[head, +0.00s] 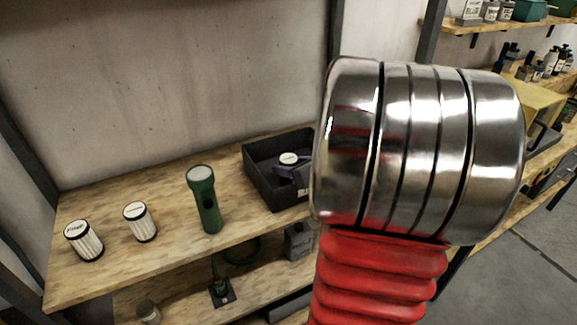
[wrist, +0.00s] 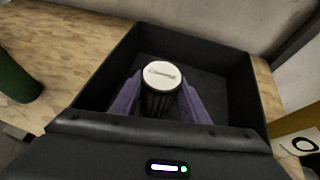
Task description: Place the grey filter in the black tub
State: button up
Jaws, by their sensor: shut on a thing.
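The grey filter (wrist: 157,103), a dark ribbed cylinder with a white top, is upright inside the black tub (wrist: 107,62). My gripper (wrist: 161,90) is shut on it, with one purple finger on each side. In the head view, the filter's white top (head: 288,158) shows inside the tub (head: 262,181), with my gripper (head: 291,171) beside it. The filter's lower part is hidden, so I cannot tell if it touches the tub's floor. My arm covers the tub's right part in the head view.
A green torch (head: 205,200) stands on the wooden shelf (head: 165,255) left of the tub. Two pale ribbed filters, one nearer the torch (head: 140,223) and one farther left (head: 85,241), stand beyond it. A wall rises behind. The tub's floor around the held filter looks empty.

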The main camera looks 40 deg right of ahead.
jog(key=shift+f, duration=0.1)
jog(key=o, duration=1.1)
jog(key=shift+s+r, duration=0.4)
jog(key=shift+s, duration=0.05)
jog(key=v, duration=1.1)
jog(key=shift+a, duration=0.15)
